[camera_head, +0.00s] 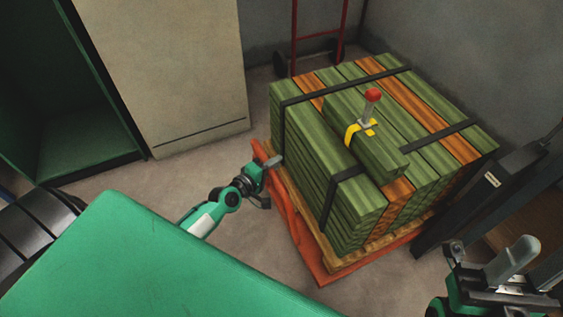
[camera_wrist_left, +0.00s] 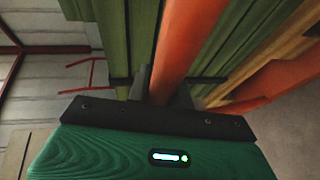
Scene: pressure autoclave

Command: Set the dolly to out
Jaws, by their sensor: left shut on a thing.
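The dolly (camera_head: 309,262) is a low orange-red frame on the floor, under a pallet stacked with green and orange boards. The boards hide much of the dolly. My right gripper (camera_head: 505,265) is at the lower right, away from the dolly; its fingertips are not clear.
The strapped board stack (camera_head: 335,180) bears a red-topped handle (camera_head: 371,96) with a yellow band. A red hand truck (camera_head: 294,40) stands behind. A beige cabinet panel (camera_head: 165,70) is at the left, a green surface (camera_head: 150,260) in front. Bare floor (camera_head: 150,182) lies left of the dolly.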

